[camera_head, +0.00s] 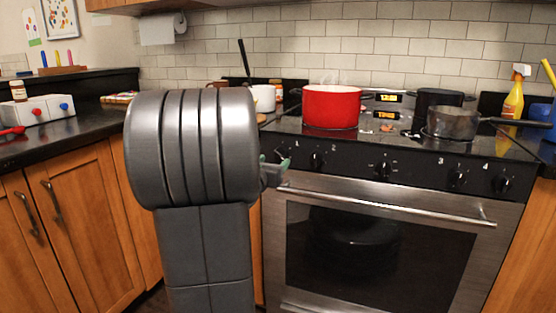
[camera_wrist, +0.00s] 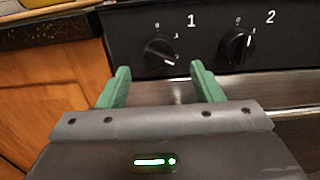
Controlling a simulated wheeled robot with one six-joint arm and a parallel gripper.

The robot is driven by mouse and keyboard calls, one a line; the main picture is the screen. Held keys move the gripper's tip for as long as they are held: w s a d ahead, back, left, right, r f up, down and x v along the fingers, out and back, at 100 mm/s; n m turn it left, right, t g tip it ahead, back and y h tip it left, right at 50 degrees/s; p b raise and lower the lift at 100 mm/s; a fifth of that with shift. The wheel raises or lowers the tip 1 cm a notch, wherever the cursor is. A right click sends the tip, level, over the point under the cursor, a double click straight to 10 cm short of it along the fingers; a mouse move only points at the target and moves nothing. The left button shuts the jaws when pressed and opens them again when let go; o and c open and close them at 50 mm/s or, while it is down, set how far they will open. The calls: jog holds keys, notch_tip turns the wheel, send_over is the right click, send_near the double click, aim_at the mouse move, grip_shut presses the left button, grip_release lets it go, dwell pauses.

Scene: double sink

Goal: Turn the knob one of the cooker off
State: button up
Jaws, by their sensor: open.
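The cooker (camera_head: 380,235) has a black front panel with several knobs. Knob one (camera_wrist: 161,51) is a dark round knob under the number 1 in the wrist view, with its white pointer mark turned toward the lower right. My gripper (camera_wrist: 157,70) is open, its two green fingers just below and on either side of knob one in the picture, with nothing between them. I cannot tell whether a finger touches the knob. In the head view my gripper (camera_head: 276,160) is at the left end of the panel, partly hidden by my arm, and knob one is hidden there.
Knob two (camera_wrist: 237,47) is close to the right of the right finger. The oven handle (camera_head: 390,206) runs below the panel. A red pot (camera_head: 332,106) and a grey saucepan (camera_head: 452,123) stand on the cooktop. Wooden cabinets (camera_head: 90,215) are at the left.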

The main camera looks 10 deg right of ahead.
aim_at(279, 156)
jog(key=x, duration=0.5)
jog(key=c, duration=1)
